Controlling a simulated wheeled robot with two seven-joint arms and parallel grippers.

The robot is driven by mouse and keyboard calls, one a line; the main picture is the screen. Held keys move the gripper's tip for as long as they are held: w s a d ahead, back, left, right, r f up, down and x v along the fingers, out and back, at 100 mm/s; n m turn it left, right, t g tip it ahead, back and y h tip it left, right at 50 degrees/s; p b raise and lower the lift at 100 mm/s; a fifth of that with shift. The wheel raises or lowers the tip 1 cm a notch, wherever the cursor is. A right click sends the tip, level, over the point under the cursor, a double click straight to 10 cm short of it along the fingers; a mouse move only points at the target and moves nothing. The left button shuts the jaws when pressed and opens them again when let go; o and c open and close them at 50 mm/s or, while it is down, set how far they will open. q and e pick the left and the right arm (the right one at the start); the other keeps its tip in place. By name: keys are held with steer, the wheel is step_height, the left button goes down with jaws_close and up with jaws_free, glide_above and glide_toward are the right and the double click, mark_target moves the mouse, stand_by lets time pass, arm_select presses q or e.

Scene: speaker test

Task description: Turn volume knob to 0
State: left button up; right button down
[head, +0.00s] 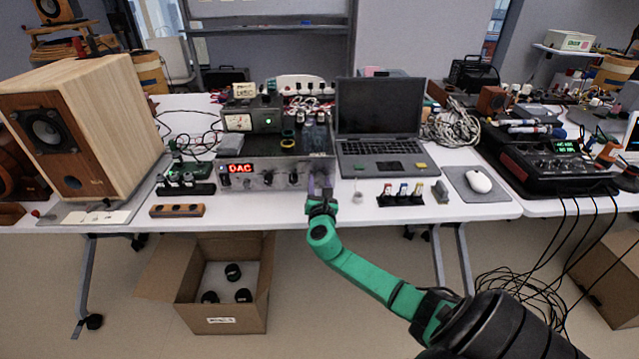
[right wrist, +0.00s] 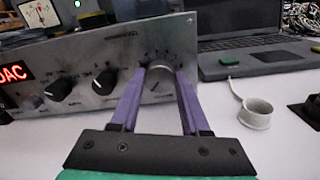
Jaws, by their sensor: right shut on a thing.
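The silver amplifier (head: 263,181) with a red "DAC" display stands on the white table, its front panel facing me. In the right wrist view its panel (right wrist: 120,55) shows a large silver volume knob (right wrist: 161,85) at the right end, with tick marks around its top. My right gripper (right wrist: 160,76) has a purple finger on each side of this knob and is shut on it. The knob's exact setting is too small to read. In the head view my right gripper (head: 320,187) covers the knob. My left gripper is out of view.
Black smaller knobs (right wrist: 58,90) sit left of the volume knob. A laptop (head: 380,132) stands to the right, and a small roll (right wrist: 255,113) lies on the table. A wooden speaker (head: 90,125) is at left. An open cardboard box (head: 222,315) is on the floor.

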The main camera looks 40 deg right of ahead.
steer(key=shift+f, duration=0.15)
steer(key=shift+c, duration=1.9)
jaws_free()
steer(key=v, duration=1.4)
steer(key=shift+s+a+p, duration=0.25)
steer(key=shift+p, duration=0.1)
